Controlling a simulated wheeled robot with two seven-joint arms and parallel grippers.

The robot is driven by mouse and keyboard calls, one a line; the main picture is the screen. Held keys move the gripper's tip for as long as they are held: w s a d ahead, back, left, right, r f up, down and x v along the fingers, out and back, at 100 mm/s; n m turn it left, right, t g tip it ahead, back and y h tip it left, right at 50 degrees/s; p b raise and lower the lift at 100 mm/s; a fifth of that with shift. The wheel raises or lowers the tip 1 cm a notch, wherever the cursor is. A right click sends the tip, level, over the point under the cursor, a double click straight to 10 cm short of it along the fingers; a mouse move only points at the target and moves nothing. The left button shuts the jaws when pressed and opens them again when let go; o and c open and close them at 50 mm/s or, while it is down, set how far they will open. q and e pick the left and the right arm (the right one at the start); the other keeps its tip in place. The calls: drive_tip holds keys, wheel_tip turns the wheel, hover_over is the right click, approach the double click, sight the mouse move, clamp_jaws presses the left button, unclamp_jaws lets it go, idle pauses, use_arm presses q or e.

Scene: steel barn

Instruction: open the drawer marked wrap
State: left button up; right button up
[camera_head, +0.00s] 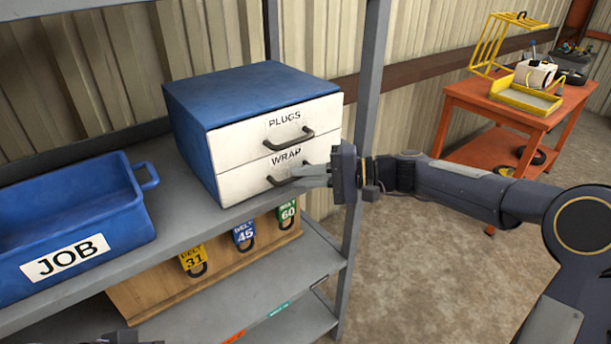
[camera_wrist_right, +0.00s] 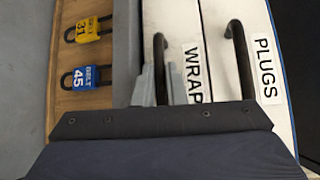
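A blue cabinet (camera_head: 250,92) with two white drawers stands on the grey shelf. The upper drawer is marked PLUGS (camera_head: 270,134). The lower one, the wrap drawer (camera_head: 240,182), looks flush with the cabinet front. Its dark handle shows in the right wrist view (camera_wrist_right: 160,55). My right gripper (camera_head: 308,175) reaches it from the right. In the right wrist view my right gripper's fingers (camera_wrist_right: 160,85) lie close on both sides of this handle, with no clear gap visible.
A blue JOB bin (camera_head: 130,215) stands left of the cabinet. Tagged padlocks hang on a wooden board (camera_head: 150,292) below the shelf. A grey shelf post (camera_head: 366,110) rises close to my right gripper. An orange table (camera_head: 480,100) stands at the back right.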

clamp_jaws()
drive_tip(key=s+d+b, duration=0.6)
drive_tip(key=s+d, duration=0.4)
drive_tip(key=s, duration=0.4)
drive_tip(key=shift+d, duration=0.2)
drive_tip(key=shift+s, duration=0.1)
drive_tip(key=o, duration=0.7)
unclamp_jaws()
drive_tip(key=d, duration=0.5)
drive_tip(key=s+d+r, duration=0.1)
drive_tip(key=d, duration=0.1)
drive_tip(key=shift+d, duration=0.35)
